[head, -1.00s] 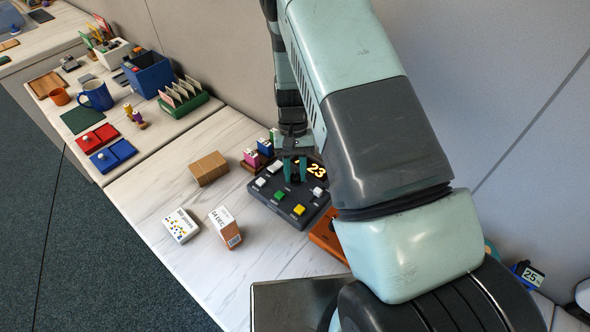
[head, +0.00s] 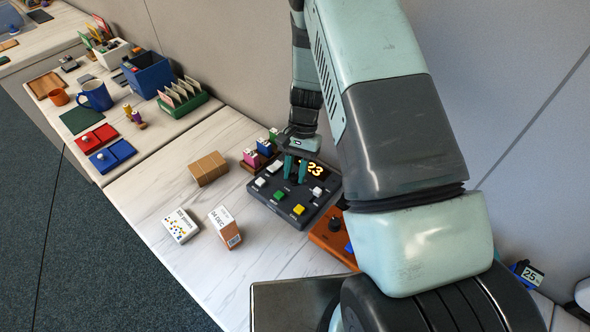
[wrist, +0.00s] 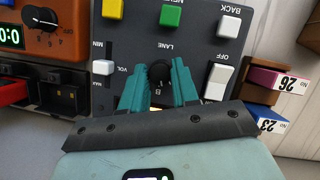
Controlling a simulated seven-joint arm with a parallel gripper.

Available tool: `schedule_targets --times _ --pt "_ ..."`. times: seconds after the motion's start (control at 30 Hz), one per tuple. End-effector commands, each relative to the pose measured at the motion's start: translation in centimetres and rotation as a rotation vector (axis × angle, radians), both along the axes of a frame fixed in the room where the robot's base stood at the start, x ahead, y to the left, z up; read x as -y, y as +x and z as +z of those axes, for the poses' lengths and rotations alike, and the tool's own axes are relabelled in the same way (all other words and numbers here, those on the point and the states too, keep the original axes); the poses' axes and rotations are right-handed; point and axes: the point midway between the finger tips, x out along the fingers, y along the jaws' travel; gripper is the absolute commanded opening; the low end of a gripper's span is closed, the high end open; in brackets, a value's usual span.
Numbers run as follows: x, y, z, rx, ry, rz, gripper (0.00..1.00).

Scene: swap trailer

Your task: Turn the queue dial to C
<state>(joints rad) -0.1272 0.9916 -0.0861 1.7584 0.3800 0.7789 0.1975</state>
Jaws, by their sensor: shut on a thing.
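The dark grey queue console (head: 265,197) lies on the white counter, its lit display (head: 314,169) reading 23. Its queue dial, a round black knob (wrist: 159,74) under the word LANE, shows in the wrist view. My gripper (wrist: 160,68) has its teal fingers on both sides of the knob, shut on it. A letter B shows by the knob between the fingers; other marks there are covered, and I cannot tell where the pointer stands. In the head view my gripper (head: 296,168) stands over the console and largely hides the dial.
White, green and yellow buttons (head: 299,209) surround the dial. An orange box with a black knob (head: 335,224) sits close to the right. Pink and blue number blocks (head: 257,154) stand behind the console. A brown box (head: 208,168) and two cartons (head: 226,228) lie left.

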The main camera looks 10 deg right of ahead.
Motion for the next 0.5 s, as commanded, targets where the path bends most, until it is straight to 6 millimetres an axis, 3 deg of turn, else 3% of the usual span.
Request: schedule_targets --times 0.5 --pt "0.34 -0.15 0.09 0.001 0.0 -0.497 0.0"
